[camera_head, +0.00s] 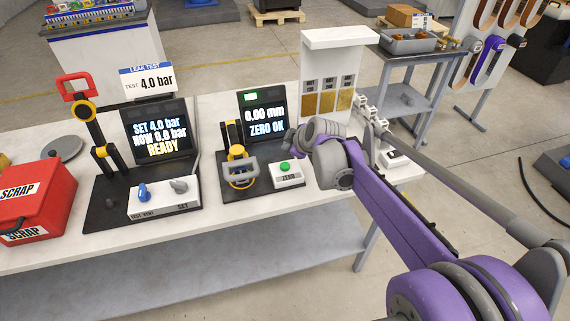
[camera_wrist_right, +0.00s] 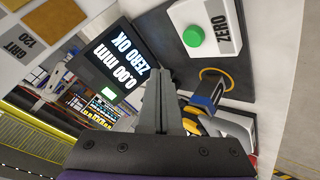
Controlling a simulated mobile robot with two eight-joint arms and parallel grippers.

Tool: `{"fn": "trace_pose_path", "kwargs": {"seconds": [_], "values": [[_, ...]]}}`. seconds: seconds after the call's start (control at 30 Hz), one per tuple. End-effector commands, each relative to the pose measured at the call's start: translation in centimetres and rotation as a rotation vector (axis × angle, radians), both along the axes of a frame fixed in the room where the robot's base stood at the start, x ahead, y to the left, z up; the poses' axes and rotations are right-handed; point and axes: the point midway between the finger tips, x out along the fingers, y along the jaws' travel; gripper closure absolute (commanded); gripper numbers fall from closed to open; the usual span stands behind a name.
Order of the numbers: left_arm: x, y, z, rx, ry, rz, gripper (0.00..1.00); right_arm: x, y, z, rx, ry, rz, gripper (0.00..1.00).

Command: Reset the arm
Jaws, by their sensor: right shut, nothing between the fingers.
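My right arm, purple and grey, comes in from the lower right in the head view. Its gripper (camera_head: 291,138) is at the far end, over the bench beside the gauge station. In the right wrist view the two grey fingers (camera_wrist_right: 158,98) are together with nothing between them. The zero box (camera_head: 288,174) with its green button stands near the gripper; it also shows in the wrist view (camera_wrist_right: 220,25). The gauge screen (camera_head: 264,116) reads "0.00 mm ZERO OK". My left gripper is out of view.
The leak test station's screen (camera_head: 158,131) reads "SET 4.0 bar, NOW 0.0 bar, READY". A red scrap bin (camera_head: 50,205) stands at the left. The bench's front edge (camera_head: 215,238) is clear.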

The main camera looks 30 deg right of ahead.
Motion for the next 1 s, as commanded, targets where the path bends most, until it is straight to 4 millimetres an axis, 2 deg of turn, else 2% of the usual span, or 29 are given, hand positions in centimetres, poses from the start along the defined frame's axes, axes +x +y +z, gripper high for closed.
{"fn": "trace_pose_path", "kwargs": {"seconds": [0.47, 0.6, 0.67, 0.77, 0.9, 1.0], "values": [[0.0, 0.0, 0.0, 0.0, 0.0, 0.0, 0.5, 0.0, 0.0, 0.0, 0.0, 0.0, 0.0, 1.0], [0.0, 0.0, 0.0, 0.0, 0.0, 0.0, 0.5, -1.2, 1.4, -0.1, 0.031, 0.016, -0.016, 1.0], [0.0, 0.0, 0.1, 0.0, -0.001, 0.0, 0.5, -2.7, 3.0, -0.3, 0.069, 0.035, -0.037, 1.0], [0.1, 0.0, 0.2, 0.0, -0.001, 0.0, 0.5, -6.7, 6.6, -1.1, 0.157, 0.088, -0.104, 1.0], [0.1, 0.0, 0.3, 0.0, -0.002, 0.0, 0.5, -14.1, 11.2, -3.3, 0.287, 0.179, -0.242, 1.0], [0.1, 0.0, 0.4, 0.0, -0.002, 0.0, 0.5, -19.1, 13.3, -5.3, 0.36, 0.234, -0.354, 1.0]]}}
